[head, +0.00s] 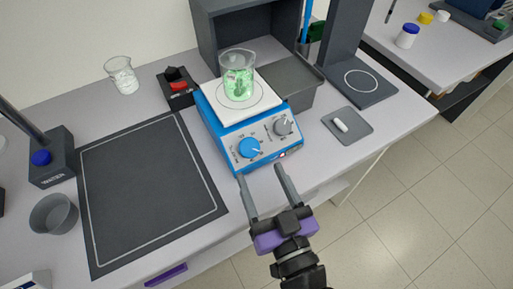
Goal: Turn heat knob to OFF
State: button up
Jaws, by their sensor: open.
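The blue hot plate stirrer (217,127) stands on the bench with a white top. Its front panel carries a blue knob (249,148) on the left and a grey knob (283,126) on the right. The knob labels are too small to read, so I cannot tell which is the heat knob. A glass beaker (238,73) with green liquid stands on the top plate. My gripper (260,172) is open and empty, in front of the panel at the bench's front edge. Its fingers point toward the panel and look apart from both knobs.
A black mat (145,190) lies left of the stirrer. A grey pad (347,127) with a white stir bar lies right. A dark cabinet (245,35) stands behind the stirrer.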

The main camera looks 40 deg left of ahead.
aim_at(251, 152)
jog(key=p+x, duration=0.1)
jog(key=x, duration=0.5)
jog(key=shift+r+p, duration=0.15)
jog(key=shift+p, duration=0.2)
jog(key=shift+w+a, duration=0.3)
jog(key=shift+a, duration=0.2)
grip_shut()
